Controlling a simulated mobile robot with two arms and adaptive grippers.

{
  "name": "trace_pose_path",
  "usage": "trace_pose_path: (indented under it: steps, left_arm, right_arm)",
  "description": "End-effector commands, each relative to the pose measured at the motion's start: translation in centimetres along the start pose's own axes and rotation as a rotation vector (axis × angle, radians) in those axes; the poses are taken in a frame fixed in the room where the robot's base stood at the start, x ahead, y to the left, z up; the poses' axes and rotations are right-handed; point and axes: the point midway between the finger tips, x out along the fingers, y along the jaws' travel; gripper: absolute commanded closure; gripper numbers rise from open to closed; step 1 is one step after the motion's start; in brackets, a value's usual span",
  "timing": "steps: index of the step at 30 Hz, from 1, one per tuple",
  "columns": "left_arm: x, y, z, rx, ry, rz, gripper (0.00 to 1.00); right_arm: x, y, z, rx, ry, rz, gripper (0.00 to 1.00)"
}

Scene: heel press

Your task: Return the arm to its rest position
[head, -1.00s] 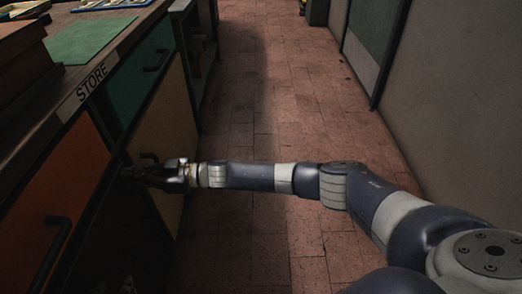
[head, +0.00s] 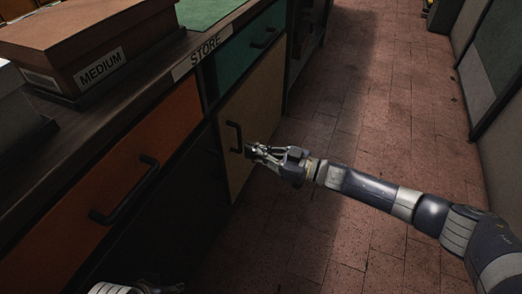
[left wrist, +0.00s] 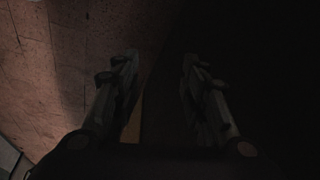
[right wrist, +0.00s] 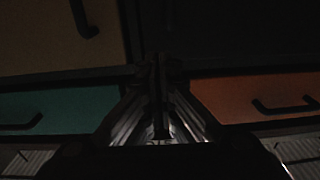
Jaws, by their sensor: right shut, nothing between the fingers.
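My right arm reaches in from the right of the head view. Its gripper (head: 262,152) is shut and empty, close to the black handle (head: 234,137) of the tan cabinet door (head: 254,112). I cannot tell whether it touches the handle. In the right wrist view the shut fingers (right wrist: 158,95) point toward the cabinet fronts. My left gripper (left wrist: 160,95) is open and empty in the left wrist view, with floor on one side and darkness on the other. Part of my left arm shows at the bottom edge of the head view.
An orange drawer (head: 125,170) with a black handle (head: 125,190) is at the left. A teal drawer (head: 250,50) is farther back. A box labelled MEDIUM (head: 100,68) stands on the counter. The tiled floor (head: 350,90) is clear up to the wall at right.

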Motion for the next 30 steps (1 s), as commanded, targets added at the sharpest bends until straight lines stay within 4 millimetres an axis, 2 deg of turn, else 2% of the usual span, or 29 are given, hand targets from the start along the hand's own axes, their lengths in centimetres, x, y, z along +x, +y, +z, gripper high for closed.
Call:
trace_pose_path:
  steps: [3,6,13,21,23,26,30]
  left_arm:
    - [-0.2,0.0,-0.1,0.000,0.001,0.000,0.60]
    - [-0.3,0.0,-0.1,0.000,0.001,0.000,0.60]
    - [-0.2,0.0,-0.1,-0.001,0.002,0.001,0.60]
    - [-0.2,0.0,-0.1,0.000,0.002,0.001,0.60]
    - [-0.2,0.0,-0.1,0.000,0.002,0.001,0.60]
    - [-0.3,0.0,-0.1,0.000,0.002,0.001,0.60]
    - [-0.3,0.0,-0.1,0.000,0.002,0.001,0.60]
  right_arm:
    - [-1.3,0.0,0.0,0.000,-0.001,0.001,1.00]
    - [-1.7,0.0,0.0,0.000,0.000,0.000,1.00]
    - [-1.4,-0.6,0.3,0.007,-0.001,0.010,1.00]
    - [2.0,-5.2,1.8,0.059,-0.053,0.185,1.00]
    - [2.2,-6.0,2.1,0.075,-0.082,0.242,1.00]
    - [1.8,-7.1,2.5,0.106,-0.144,0.336,1.00]
    - [-0.4,-8.1,3.5,0.159,-0.259,0.465,1.00]
